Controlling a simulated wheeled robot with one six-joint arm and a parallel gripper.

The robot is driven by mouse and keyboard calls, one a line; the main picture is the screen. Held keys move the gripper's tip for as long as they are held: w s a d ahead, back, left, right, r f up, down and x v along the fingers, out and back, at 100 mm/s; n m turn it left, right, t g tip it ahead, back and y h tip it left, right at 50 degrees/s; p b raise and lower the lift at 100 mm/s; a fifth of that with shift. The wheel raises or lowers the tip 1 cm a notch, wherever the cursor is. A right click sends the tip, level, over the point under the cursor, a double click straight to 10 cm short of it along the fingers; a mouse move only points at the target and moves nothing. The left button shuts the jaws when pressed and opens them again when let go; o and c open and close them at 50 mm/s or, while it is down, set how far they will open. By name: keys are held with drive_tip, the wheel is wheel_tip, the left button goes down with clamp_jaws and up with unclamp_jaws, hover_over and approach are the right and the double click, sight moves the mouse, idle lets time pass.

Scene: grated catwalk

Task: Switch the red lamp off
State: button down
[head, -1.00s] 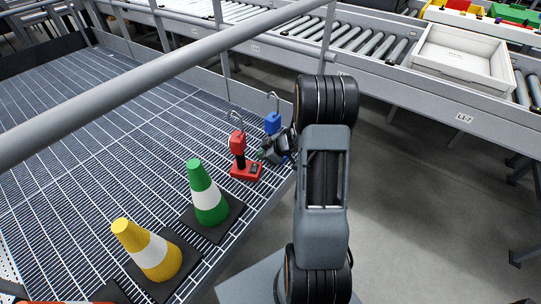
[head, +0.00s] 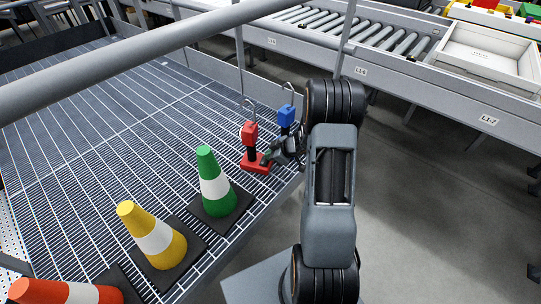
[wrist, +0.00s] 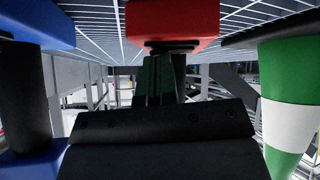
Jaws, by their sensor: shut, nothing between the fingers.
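The red lamp has a red head (head: 250,133) on a black post, with a wire hook on top and a red base (head: 252,166) on the grating. My gripper (head: 268,157) is shut and empty, at the right side of the base, covering part of it. In the wrist view, which is upside down, the red base (wrist: 172,18) is at the top and my fingers (wrist: 160,80) point at it; I cannot tell whether they touch. The switch is hidden or too small to make out. I cannot tell whether the lamp is lit.
A blue lamp (head: 286,114) stands close behind, right of the red one. A green-and-white cone (head: 214,183) stands nearer, left of my gripper; yellow (head: 153,236) and orange (head: 66,291) cones are further left. A grey rail (head: 130,50) crosses above the grating.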

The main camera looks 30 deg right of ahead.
drive_tip(key=shift+p, duration=0.65)
drive_tip(key=shift+f+b, duration=0.25)
drive_tip(key=shift+b, duration=0.05)
drive_tip(key=shift+s+a+r+p, duration=0.2)
drive_tip(key=shift+s+a+p, duration=0.2)
drive_tip(key=shift+s+a, duration=0.1)
drive_tip(key=r+p, duration=0.1)
drive_tip(key=p, duration=0.1)
drive_tip(key=r+p, duration=0.4)
drive_tip(key=shift+w+d+r, duration=0.1)
drive_tip(key=shift+w+d, duration=0.05)
drive_tip(key=shift+d, duration=0.1)
drive_tip(key=d+p+v, duration=0.1)
drive_tip(key=p+v, duration=0.1)
drive_tip(key=v, duration=0.7)
drive_tip(key=shift+w+d+f+p, duration=0.3)
